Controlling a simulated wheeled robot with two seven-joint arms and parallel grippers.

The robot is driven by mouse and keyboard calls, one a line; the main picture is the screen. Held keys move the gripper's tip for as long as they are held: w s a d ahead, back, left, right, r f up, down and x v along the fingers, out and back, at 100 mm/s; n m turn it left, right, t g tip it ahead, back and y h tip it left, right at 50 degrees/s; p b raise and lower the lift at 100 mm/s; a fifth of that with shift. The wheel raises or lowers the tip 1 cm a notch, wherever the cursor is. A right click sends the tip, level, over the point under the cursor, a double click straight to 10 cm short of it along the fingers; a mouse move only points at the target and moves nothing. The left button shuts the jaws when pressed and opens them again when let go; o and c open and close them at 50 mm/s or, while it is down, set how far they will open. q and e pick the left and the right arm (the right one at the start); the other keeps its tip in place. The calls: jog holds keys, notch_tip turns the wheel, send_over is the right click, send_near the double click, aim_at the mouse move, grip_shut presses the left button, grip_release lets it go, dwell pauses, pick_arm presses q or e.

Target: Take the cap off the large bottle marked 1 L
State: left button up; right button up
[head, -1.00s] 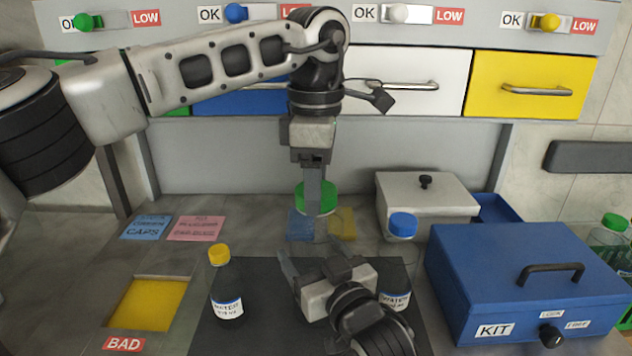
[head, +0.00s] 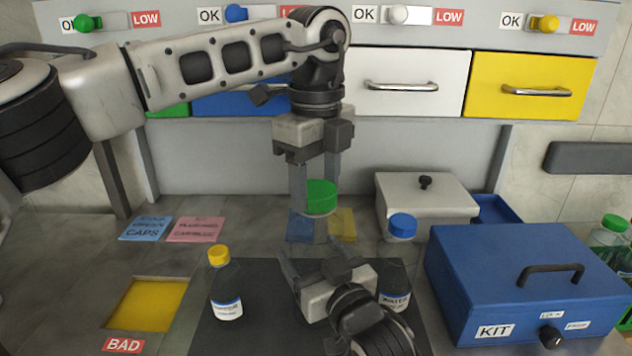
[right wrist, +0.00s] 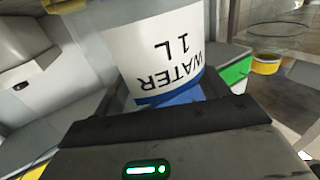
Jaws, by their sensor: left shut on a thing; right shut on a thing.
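The large bottle shows its white "WATER 1 L" label (right wrist: 165,55) upside down in the right wrist view. In the head view its green cap (head: 321,197) is near the middle, and its body is mostly hidden. My left gripper (head: 315,189) comes from above and is shut on the green cap, one finger on each side. My right gripper (head: 312,258) is low in front and is shut on the bottle's body. Whether the cap still touches the bottle's neck is hard to tell.
A yellow-capped bottle (head: 226,290) stands left on the dark mat (head: 262,272); a blue-capped bottle (head: 402,229) stands right. The blue KIT box (head: 480,265) and a grey lidded box (head: 425,196) are at the right. A yellow-bottomed BAD opening (head: 150,304) is at the left.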

aim_at(316, 188)
pick_arm(q)
jog(key=n, duration=0.3)
jog(key=shift+n, duration=0.3)
jog(key=shift+r, duration=0.1)
jog(key=shift+r, duration=0.15)
jog(key=shift+r, duration=0.9)
jog(key=shift+r, duration=2)
pick_arm(e)
jog(key=o, duration=2)
jog(key=shift+c, duration=0.2)
